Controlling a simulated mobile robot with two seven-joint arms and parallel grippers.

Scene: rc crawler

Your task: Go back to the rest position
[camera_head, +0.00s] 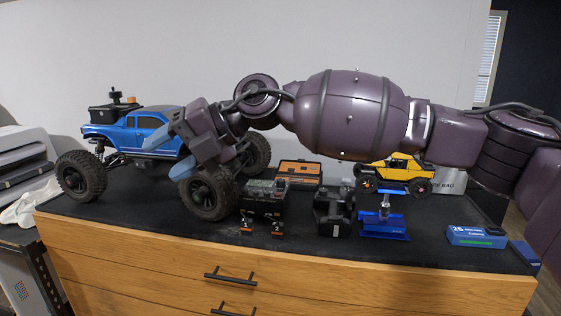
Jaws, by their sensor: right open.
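My right arm reaches in from the right across the picture, above the dresser top. Its right gripper (176,147) is open, with blue-grey fingers spread one above the other. The gripper is in front of the blue crawler truck (135,131) and hides part of its front half. My left gripper is not in view.
A white cloth (30,203) and grey drawers lie left.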

